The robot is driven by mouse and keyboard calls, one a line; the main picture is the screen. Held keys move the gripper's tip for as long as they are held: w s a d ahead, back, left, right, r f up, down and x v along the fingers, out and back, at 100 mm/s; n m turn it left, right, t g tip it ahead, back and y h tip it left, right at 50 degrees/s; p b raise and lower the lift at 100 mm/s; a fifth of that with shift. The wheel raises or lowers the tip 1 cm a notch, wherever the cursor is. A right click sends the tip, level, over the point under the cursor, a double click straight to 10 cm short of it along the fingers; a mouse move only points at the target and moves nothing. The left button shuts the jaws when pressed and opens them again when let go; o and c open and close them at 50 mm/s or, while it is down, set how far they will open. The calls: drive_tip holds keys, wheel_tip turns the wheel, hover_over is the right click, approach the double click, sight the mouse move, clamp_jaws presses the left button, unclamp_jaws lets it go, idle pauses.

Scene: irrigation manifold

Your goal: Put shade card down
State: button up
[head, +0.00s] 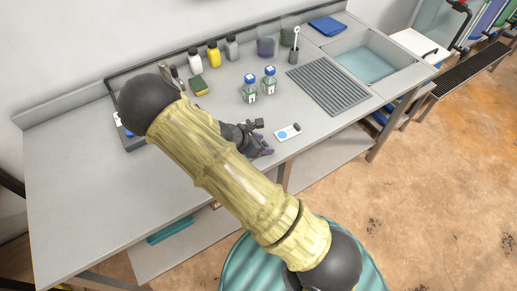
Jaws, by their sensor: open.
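A small white card (287,133) with a blue round mark and a dark piece at one end lies on the grey counter near its front edge. It looks like the shade card, but its print is too small to read. My gripper (264,138) is open, just left of the card, with a small gap between them in this view. The fingers look empty. My yellow arm hides part of the counter and the back of the gripper.
Two blue-capped bottles (249,88) stand behind the card. A ribbed drainboard (328,90) and sink (368,62) lie to the right. Several bottles and a yellow-green sponge (198,85) are at the back. A dark tray (131,142) is partly hidden by my arm. The front-left counter is clear.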

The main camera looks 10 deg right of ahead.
drive_tip(key=shift+c, duration=0.4)
drive_tip(key=c, duration=0.7)
wheel_tip(320, 180, up, 10)
idle(0.5)
